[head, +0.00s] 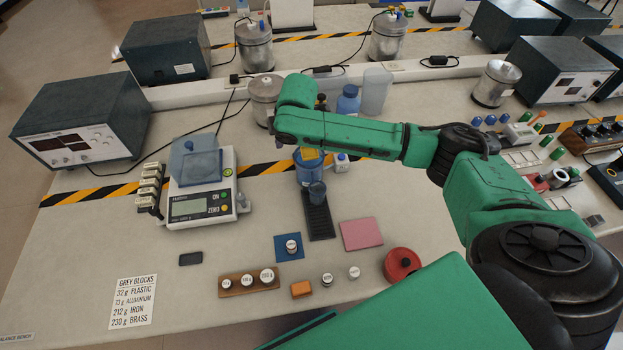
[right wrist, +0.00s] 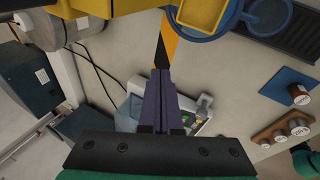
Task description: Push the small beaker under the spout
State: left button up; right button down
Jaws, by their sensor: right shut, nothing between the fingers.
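The small beaker (head: 317,193), grey-blue and upright, stands on the far part of a dark ribbed strip (head: 320,222), close in front of a larger blue can (head: 303,174). A yellow square piece (head: 309,154) sits at the can's top. I cannot make out the spout clearly, nor whether the beaker is beneath it. In the right wrist view the beaker (right wrist: 268,15) is beside the can (right wrist: 226,22), at the top right. My left gripper is out of view.
A balance (head: 200,195) stands left of the can. A blue bottle (head: 348,101) and a clear container (head: 375,92) stand behind. A blue mat (head: 279,253), a pink mat (head: 361,234) and a weight rack (head: 249,284) lie nearer. Bench between balance and strip is clear.

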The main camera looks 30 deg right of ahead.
jog(key=w+d+r+n+t+y+b, duration=0.25)
jog(key=w+d+r+n+t, duration=0.2)
jog(key=w+r+t, duration=0.55)
notch_tip(320, 180, up, 7)
jog(key=n+t+y+b, duration=0.1)
jog(key=n+y+b, duration=0.15)
jog(key=n, duration=0.25)
jog(key=n+g+b, duration=0.7)
jog(key=n+g, duration=0.5)
jog(key=n, duration=1.1)
send_over(326, 197)
jog(key=w, duration=0.2)
notch_tip(326, 197, down, 17)
jog(key=s+d+f+g+h, duration=0.3)
jog(key=s+d+f, duration=0.15)
jog(key=d, duration=0.35)
jog(key=shift+n, duration=0.45)
jog(key=p+x, duration=0.2)
jog(key=x, duration=0.7)
jog(key=shift+w+a, duration=0.15)
jog(key=a+p, duration=0.1)
jog(key=w+a, duration=0.1)
jog(key=shift+a+r+p, duration=0.15)
jog(key=shift+a+p, duration=0.25)
jog(key=shift+w+a, duration=0.2)
jog(key=shift+a, duration=0.3)
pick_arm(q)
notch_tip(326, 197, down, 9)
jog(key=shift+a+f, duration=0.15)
